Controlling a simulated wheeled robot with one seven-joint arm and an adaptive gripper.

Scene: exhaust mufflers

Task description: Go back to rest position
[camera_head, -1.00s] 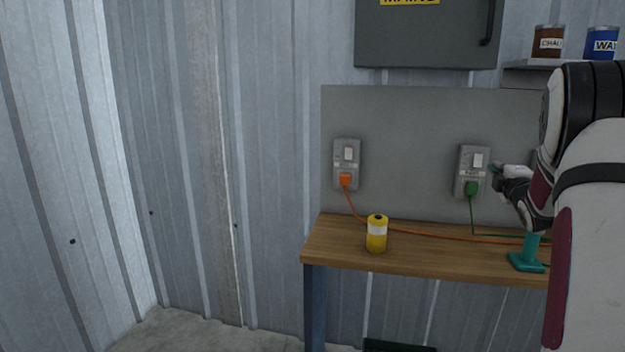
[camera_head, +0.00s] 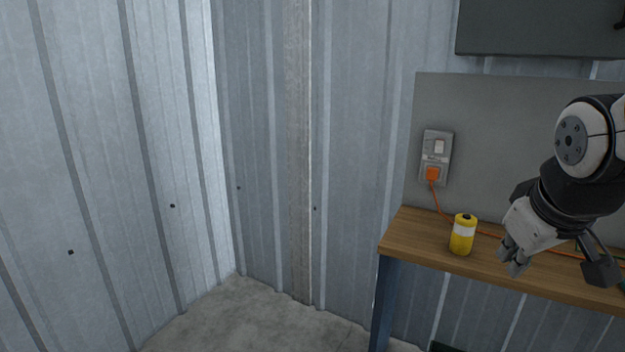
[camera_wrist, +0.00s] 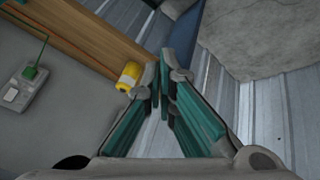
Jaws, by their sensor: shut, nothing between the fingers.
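My gripper (camera_head: 514,262) is in front of the wooden bench (camera_head: 415,248) at the right of the head view, pointing down and left. In the wrist view, my gripper (camera_wrist: 161,95) has its teal-padded fingers close together at the tips, with nothing between them. The yellow can (camera_head: 463,234) with a white band stands upright on the bench, left of my gripper. In the wrist view the yellow can (camera_wrist: 128,76) appears just left of the fingertips; I see no contact.
A grey socket with an orange plug (camera_head: 433,174) is on the grey panel (camera_head: 480,110), its orange cable running along the bench. A green plug (camera_wrist: 35,74) shows in the wrist view. Open concrete floor (camera_head: 250,315) and corrugated walls lie left of the bench.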

